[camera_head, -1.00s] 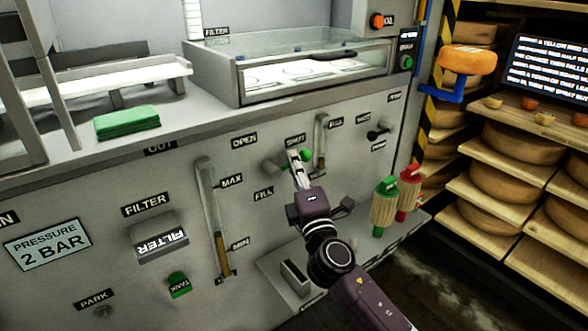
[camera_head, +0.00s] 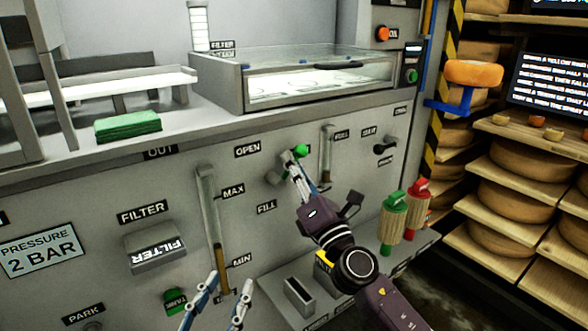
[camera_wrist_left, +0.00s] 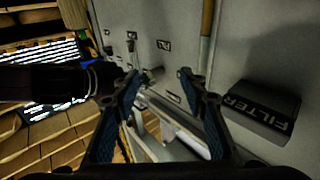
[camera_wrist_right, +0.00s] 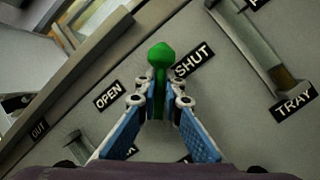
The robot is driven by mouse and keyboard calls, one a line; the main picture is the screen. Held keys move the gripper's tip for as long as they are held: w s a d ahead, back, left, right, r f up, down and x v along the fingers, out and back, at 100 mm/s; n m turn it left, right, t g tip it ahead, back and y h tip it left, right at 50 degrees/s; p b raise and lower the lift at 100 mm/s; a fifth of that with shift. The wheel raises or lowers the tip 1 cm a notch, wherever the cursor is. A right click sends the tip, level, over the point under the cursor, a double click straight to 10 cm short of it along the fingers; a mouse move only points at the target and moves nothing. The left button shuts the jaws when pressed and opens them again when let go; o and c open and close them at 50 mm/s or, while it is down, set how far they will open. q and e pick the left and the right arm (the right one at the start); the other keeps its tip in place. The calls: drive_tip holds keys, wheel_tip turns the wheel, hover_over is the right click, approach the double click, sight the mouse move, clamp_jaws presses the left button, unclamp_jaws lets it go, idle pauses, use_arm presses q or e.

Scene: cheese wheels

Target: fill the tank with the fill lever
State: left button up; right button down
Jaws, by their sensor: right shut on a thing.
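The fill lever (camera_head: 301,150) has a green knob and sits on the grey panel between the OPEN and FILL labels and the partly hidden SHUT label. My right gripper (camera_head: 291,158) is shut on the lever just below the knob; the right wrist view shows the green lever (camera_wrist_right: 159,68) between its fingertips, pointing up beside the SHUT label (camera_wrist_right: 193,62), with OPEN (camera_wrist_right: 108,95) to its left. The tank gauge (camera_head: 208,195) has MAX and MIN labels; a brownish column shows in its lower part. My left gripper (camera_head: 230,278) is open and empty in front of the panel near MIN.
A FILTER box (camera_head: 154,250) and a green TANK tag (camera_head: 174,299) are on the panel at left. A second gauge (camera_head: 326,150) and a black lever (camera_head: 384,147) are to the right. Green (camera_head: 393,220) and red (camera_head: 418,208) handled tools stand on the ledge.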

use_arm(q)
drive_tip(key=shift+r+t, duration=0.3)
drive_tip(key=shift+r, duration=0.1)
use_arm(e)
drive_tip(key=shift+f+n, duration=0.1)
drive_tip(key=shift+n, duration=0.2)
use_arm(q)
drive_tip(key=shift+d, duration=0.1)
use_arm(e)
drive_tip(key=c, duration=2)
unclamp_jaws()
drive_tip(key=shift+c, duration=0.2)
drive_tip(key=v, duration=1.2)
